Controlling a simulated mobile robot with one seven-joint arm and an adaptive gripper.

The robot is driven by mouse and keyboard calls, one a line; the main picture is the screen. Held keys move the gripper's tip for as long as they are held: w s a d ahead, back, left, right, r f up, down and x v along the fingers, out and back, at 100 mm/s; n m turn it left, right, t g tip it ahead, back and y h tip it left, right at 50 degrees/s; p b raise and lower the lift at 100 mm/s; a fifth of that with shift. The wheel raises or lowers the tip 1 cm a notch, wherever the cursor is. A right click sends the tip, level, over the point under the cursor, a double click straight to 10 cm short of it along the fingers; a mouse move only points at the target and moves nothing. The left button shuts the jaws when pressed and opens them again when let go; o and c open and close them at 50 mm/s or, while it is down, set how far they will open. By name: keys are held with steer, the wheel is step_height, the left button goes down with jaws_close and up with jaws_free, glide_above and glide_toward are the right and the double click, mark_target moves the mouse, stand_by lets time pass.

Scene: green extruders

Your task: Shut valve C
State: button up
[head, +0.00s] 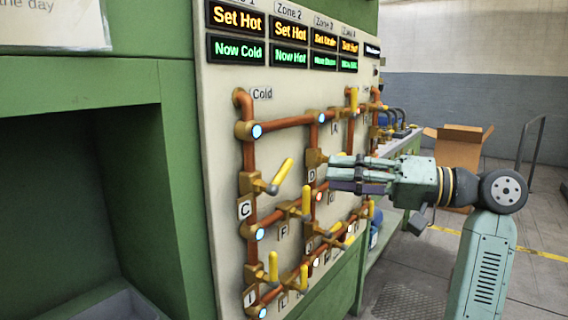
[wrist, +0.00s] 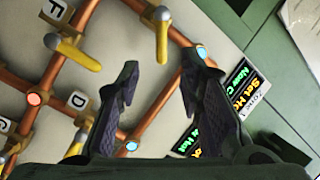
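Valve C is on the left vertical copper pipe in the head view, above its C label (head: 244,210). Its yellow handle (head: 283,172) slants up and right, away from the pipe. My gripper (head: 332,173) is to the right of this handle, level with it and apart from it, with its fingers pointing left. In the wrist view my gripper (wrist: 160,72) has its fingers spread with nothing between them. A yellow handle (wrist: 162,42), which looks like valve C's, hangs just beyond the gap between the fingertips.
The panel (head: 222,110) carries several other yellow-handled valves, with the D label (head: 312,175) behind my gripper. Lit zone signs (head: 238,50) run along its top. A green cabinet (head: 80,85) stands at left. A cardboard box (head: 457,140) is at the back right.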

mark_target(288, 171)
steer(key=p+x, duration=0.2)
steer(key=x, duration=0.8)
steer(key=shift+a+r, duration=0.1)
steer(key=shift+a, duration=0.25)
steer(key=shift+c, duration=0.5)
jaws_close()
